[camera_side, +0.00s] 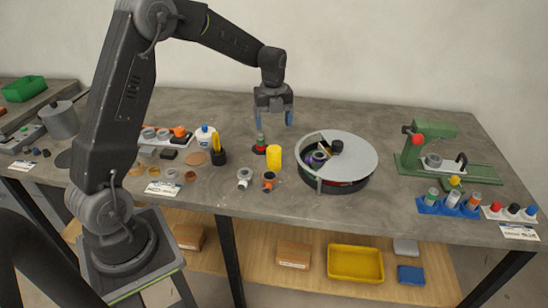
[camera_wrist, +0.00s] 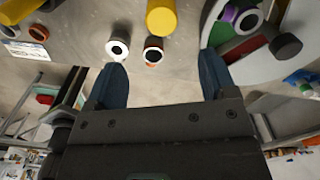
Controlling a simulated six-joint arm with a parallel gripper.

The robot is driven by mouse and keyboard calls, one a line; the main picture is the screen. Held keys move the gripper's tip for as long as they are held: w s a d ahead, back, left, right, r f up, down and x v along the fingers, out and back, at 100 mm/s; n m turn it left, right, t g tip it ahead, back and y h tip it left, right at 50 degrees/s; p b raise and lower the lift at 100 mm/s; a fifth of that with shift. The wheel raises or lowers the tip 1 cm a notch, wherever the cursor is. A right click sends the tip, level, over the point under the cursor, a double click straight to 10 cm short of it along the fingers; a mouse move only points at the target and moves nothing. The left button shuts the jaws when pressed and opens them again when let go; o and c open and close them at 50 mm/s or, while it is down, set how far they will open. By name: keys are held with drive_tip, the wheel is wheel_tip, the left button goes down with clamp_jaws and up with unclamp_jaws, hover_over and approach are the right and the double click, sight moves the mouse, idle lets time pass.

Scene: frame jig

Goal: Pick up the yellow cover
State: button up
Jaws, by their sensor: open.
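The yellow cover (camera_side: 274,157) is an upright yellow cylinder on the grey bench, left of the round turntable. In the wrist view the yellow cover (camera_wrist: 161,18) is at the top edge, partly cut off, beyond my fingertips. My gripper (camera_side: 275,117) is open and empty, pointing down above the bench. In the side view it is above the cover in the picture and apart from it. In the wrist view the blue fingers of my gripper (camera_wrist: 162,64) are spread wide with nothing between them.
The turntable (camera_side: 352,150) with a white lid stands close right of the cover. A red-and-green piece (camera_side: 260,145) is close on its left. A white ring fitting (camera_side: 244,178) and an orange one (camera_side: 269,181) lie in front. A green press (camera_side: 435,147) stands far right.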

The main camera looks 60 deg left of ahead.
sight(275, 150)
drive_tip(key=f, duration=1.3)
drive_tip(key=shift+d, duration=0.2)
drive_tip(key=shift+c, duration=0.3)
drive_tip(key=c, duration=0.9)
